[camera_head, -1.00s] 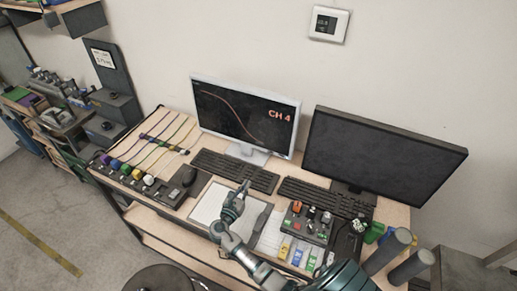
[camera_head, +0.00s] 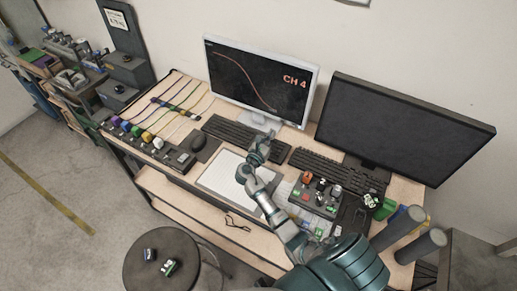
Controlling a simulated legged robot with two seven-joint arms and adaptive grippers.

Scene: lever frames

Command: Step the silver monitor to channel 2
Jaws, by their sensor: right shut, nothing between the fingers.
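The silver-framed monitor (camera_head: 250,82) stands at the back of the desk and shows a red curve and the text "CH 4" on a dark screen. Its black keyboard (camera_head: 230,132) lies in front of its stand. My right gripper (camera_head: 264,138) is shut and empty. It appears over the right end of that keyboard, just below the monitor's stand; I cannot tell whether it touches a key. My left gripper is not in view.
A black monitor (camera_head: 400,125) with a dark screen stands on the right, with a second keyboard (camera_head: 325,168) before it. A control box (camera_head: 316,196) with buttons sits right of my arm. A mouse (camera_head: 198,141) and coloured cables (camera_head: 165,112) lie left. A round stool (camera_head: 160,262) stands in front.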

